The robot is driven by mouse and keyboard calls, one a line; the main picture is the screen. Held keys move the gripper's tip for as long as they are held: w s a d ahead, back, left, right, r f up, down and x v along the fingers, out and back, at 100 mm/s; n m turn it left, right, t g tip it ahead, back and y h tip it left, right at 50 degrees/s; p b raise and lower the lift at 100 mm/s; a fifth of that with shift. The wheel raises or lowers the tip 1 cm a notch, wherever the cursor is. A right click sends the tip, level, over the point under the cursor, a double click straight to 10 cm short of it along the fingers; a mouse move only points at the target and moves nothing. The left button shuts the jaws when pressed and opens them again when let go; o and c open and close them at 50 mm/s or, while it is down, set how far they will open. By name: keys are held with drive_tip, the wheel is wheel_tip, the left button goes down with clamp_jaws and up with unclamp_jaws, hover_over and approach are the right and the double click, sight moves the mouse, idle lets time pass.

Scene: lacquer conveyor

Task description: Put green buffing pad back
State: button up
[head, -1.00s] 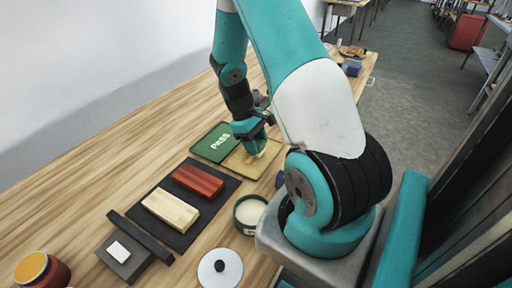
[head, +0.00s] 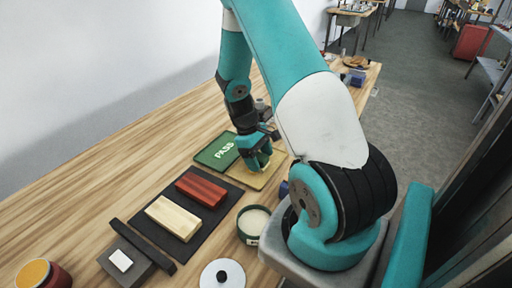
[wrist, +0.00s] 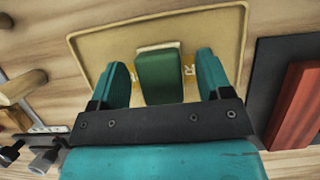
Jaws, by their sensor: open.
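The green buffing pad (wrist: 160,76) lies on the yellow tray (wrist: 226,28), which has lettering partly hidden beneath the pad. My gripper (wrist: 162,80) is open above the tray, with one finger on each side of the pad and visible gaps between. In the head view my gripper (head: 260,162) is over the yellow tray (head: 270,174), and the pad is mostly hidden there. A green tray marked PASS (head: 217,151) lies beside the yellow tray.
A dark mat (head: 159,234) holds a red block (head: 202,187) and a pale wooden block (head: 173,217). A round tin (head: 253,222), a white disc with a black knob (head: 222,274) and a grey block (head: 119,269) are nearer. Bare wood lies left.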

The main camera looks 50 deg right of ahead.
drive_tip(key=b+v, duration=0.1)
drive_tip(key=v, duration=1.1)
drive_tip(key=w+a+r+n+t, duration=0.1)
drive_tip(key=a+r, duration=0.2)
drive_tip(key=a, duration=0.3)
drive_tip(key=a+r+n+t, duration=0.1)
drive_tip(key=a+r+t, duration=0.15)
drive_tip(key=a, duration=0.35)
drive_tip(key=s+a+r+n+y, duration=0.2)
drive_tip(key=s+a+r, duration=0.2)
drive_tip(key=s+a, duration=0.3)
drive_tip(key=s+a+r+n+t+y, duration=0.1)
drive_tip(key=s+a, duration=0.7)
drive_tip(key=a, duration=0.8)
wheel_tip(320, 180, up, 3)
drive_tip(key=shift+s+f+n+y, duration=0.1)
drive_tip(key=shift+s+n+y, duration=0.15)
drive_tip(key=shift+n+y, duration=0.45)
